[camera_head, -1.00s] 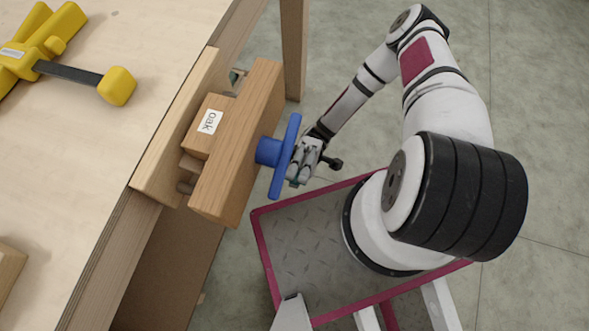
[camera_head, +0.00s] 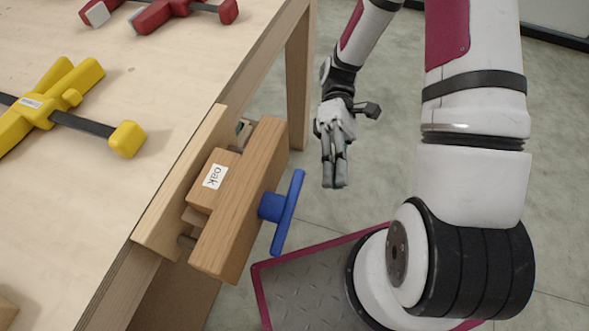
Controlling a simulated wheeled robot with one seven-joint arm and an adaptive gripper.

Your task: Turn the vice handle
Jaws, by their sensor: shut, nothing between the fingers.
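The blue vice handle (camera_head: 289,212) is a bar on a round hub at the outer face of the wooden vice jaw (camera_head: 240,205). The bar slants from upper right to lower left in the picture. The vice is fixed to the edge of the workbench, and a block labelled "oak" (camera_head: 212,178) sits between its jaws. My gripper (camera_head: 335,186) is to the right of the handle, apart from it. Its fingers are together, point down the picture, and hold nothing.
The workbench top (camera_head: 190,85) fills the left. A yellow clamp (camera_head: 45,103) and red clamps (camera_head: 155,15) lie on it. A bench leg (camera_head: 299,80) stands behind the vice. Grey floor (camera_head: 420,195) is open around my gripper.

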